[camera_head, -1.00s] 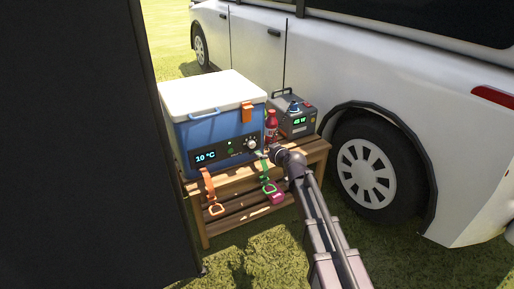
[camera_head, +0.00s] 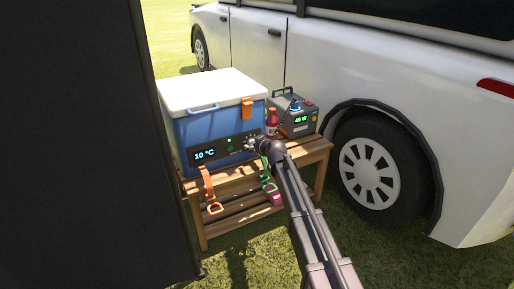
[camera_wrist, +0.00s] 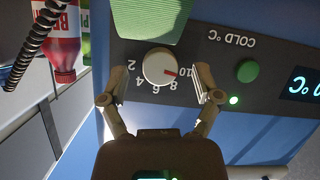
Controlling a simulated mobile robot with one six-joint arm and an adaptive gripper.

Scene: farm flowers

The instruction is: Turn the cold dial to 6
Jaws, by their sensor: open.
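The cold dial (camera_wrist: 159,66) is a round white knob on the dark panel of the blue cooler (camera_head: 215,130), which has a white lid. In the wrist view its scale appears upside down, and its red mark points at 10. The panel display (camera_head: 205,154) reads 10 °C; part of it also shows in the wrist view (camera_wrist: 302,84). My gripper (camera_wrist: 160,92) is open, with one finger on either side of the dial's lower part; I cannot tell whether either touches it. In the head view my gripper (camera_head: 252,146) is at the panel and partly hides the dial.
A green button (camera_wrist: 247,71) is beside the dial. A red bottle (camera_head: 271,122) and a grey power box (camera_head: 296,118) stand right of the cooler on a wooden bench (camera_head: 308,152). Straps hang in front. A white vehicle (camera_head: 390,85) is behind.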

